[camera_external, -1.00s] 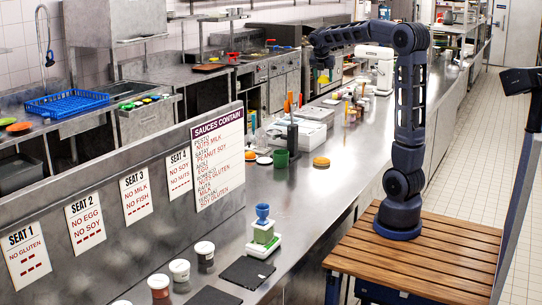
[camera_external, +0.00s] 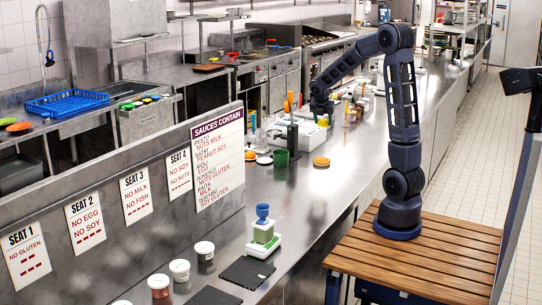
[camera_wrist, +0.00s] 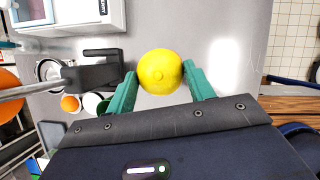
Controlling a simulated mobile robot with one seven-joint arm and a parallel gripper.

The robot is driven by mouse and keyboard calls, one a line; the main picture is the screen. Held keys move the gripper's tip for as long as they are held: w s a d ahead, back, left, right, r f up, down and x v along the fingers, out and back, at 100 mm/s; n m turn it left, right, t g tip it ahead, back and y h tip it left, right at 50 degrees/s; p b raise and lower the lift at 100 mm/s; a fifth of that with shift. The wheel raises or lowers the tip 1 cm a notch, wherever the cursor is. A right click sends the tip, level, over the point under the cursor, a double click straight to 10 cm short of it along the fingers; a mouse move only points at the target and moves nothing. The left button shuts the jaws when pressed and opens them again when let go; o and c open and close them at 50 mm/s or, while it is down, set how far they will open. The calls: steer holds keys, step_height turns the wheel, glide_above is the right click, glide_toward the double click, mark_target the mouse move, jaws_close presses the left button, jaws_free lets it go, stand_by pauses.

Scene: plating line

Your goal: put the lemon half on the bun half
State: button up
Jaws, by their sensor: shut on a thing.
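My gripper (camera_wrist: 160,85) is shut on the lemon half (camera_wrist: 159,70), a round yellow piece between its green fingers. In the external view my gripper (camera_external: 321,112) hangs above the steel counter, with a small patch of the lemon half (camera_external: 323,122) showing under it. A flat, round, orange-brown piece, which looks like the bun half (camera_external: 321,161), lies on the counter below and apart from the lemon half. I cannot make out the bun half in the wrist view; the lemon half or the gripper may hide it.
A green cup (camera_external: 281,158) stands left of the bun half. Behind it are a dark upright stand (camera_external: 293,135) and white containers (camera_external: 311,132). A small orange item (camera_external: 251,155) and a white dish (camera_external: 264,160) lie further left.

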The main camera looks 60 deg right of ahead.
mark_target(322, 158)
step_height(322, 158, down, 17)
steer(key=shift+r, duration=0.1)
stand_by(0.5)
steer(key=o, duration=1)
steer(key=s+a+r+m+t+y, duration=0.1)
steer(key=s+a+r+m, duration=0.2)
steer(key=a+r, duration=0.45)
steer(key=s+a+r+m, duration=0.3)
steer(key=a+r, duration=0.2)
steer(key=r, duration=0.6)
steer(key=s+a+r+m+t+y, duration=0.1)
steer(key=s+a+r+m, duration=0.1)
steer(key=s+a+m, duration=0.2)
steer(key=s+a+r+m+y, duration=0.1)
steer(key=s+a+r+m, duration=0.2)
steer(key=s+a+m, duration=0.2)
steer(key=s+a+r+m+t+y, duration=0.1)
steer(key=s+a+r+m, duration=0.1)
steer(key=s+a+m, duration=0.3)
steer(key=shift+s+a+r+t+y, duration=0.15)
steer(key=shift+s+a+y, duration=0.05)
steer(key=shift+s+a, duration=1.05)
steer(key=shift+s+a+r+t+y, duration=0.1)
steer(key=shift+s+a+t+y, duration=0.1)
steer(key=shift+s+a, duration=1)
